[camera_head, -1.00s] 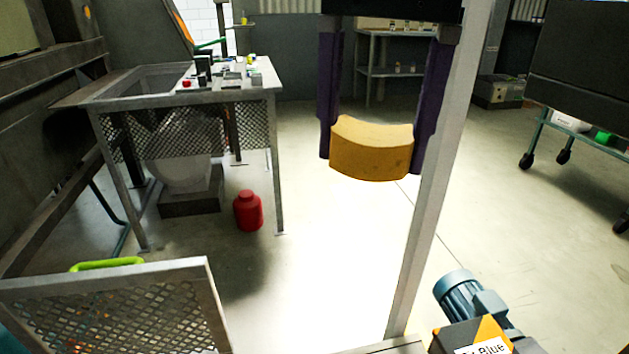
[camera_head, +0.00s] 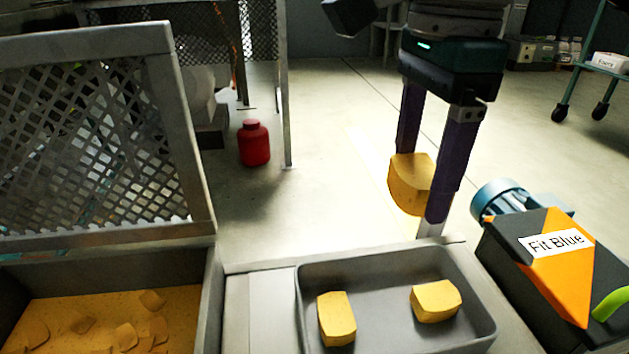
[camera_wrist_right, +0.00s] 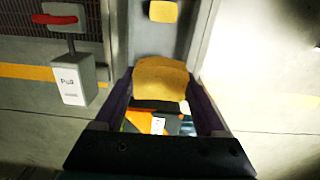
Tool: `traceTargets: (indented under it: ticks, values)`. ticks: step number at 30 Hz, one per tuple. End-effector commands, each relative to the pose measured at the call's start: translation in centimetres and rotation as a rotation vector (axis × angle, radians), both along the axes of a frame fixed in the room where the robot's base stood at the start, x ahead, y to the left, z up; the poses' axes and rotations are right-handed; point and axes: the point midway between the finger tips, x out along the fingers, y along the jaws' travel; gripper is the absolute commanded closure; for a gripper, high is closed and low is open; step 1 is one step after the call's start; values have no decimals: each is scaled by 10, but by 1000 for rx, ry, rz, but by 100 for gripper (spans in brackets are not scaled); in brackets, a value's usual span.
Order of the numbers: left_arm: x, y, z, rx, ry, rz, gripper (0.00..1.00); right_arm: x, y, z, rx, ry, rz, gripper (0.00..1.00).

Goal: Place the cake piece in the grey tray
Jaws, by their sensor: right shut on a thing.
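My right gripper (camera_head: 428,172) is shut on a yellow cake piece (camera_head: 408,186) between its two purple fingers. It holds the piece in the air, above and behind the far right part of the grey tray (camera_head: 310,300). The held cake piece (camera_wrist_right: 160,78) also shows between the fingers in the right wrist view. Two other cake pieces lie in the tray, one at the left (camera_head: 337,320) and one at the right (camera_head: 436,301). My left gripper is not in view.
A bin (camera_head: 214,300) with loose yellow pieces is at the lower left, with a raised mesh panel (camera_head: 110,130) behind it. A motor labelled "Fit Blue" (camera_head: 550,260) stands right of the tray. A red bottle (camera_head: 254,145) is on the floor.

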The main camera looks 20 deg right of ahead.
Motion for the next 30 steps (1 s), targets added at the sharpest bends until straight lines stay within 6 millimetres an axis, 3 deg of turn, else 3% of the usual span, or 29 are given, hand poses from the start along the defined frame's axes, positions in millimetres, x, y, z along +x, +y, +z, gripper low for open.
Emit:
traceTargets:
  ticks: [5, 18, 26, 30]
  values:
    - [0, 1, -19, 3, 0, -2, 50, -1, -1, -28, -1, 4, -34, 82]
    - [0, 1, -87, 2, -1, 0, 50, -1, -1, -150, -1, 5, -32, 82]
    - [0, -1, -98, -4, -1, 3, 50, 0, -1, -171, -1, 1, -31, 82]
    - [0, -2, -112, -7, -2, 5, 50, -1, -1, -192, -1, 5, -31, 82]
